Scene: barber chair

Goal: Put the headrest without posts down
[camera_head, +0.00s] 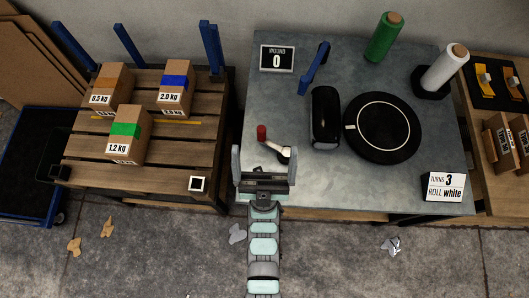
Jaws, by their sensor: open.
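I cannot make out a headrest or a barber chair in this view. A black rounded block (325,117) lies on the grey table (350,190), left of a round black disc (382,128) with a white ring; I cannot tell what the block is. My gripper (264,165) is at the table's front left edge, with its two fingers spread apart and nothing seen between them. It is below and left of the black block, apart from it. A red-knobbed crank (270,138) lies just beyond my gripper.
A green roll (384,37) and a white roll (444,68) stand at the table's back right. Signs (277,59) (443,187) and a blue bracket (314,68) are on the table. A wooden pallet (190,145) with weight-labelled boxes (128,135) is left. The table's front middle is clear.

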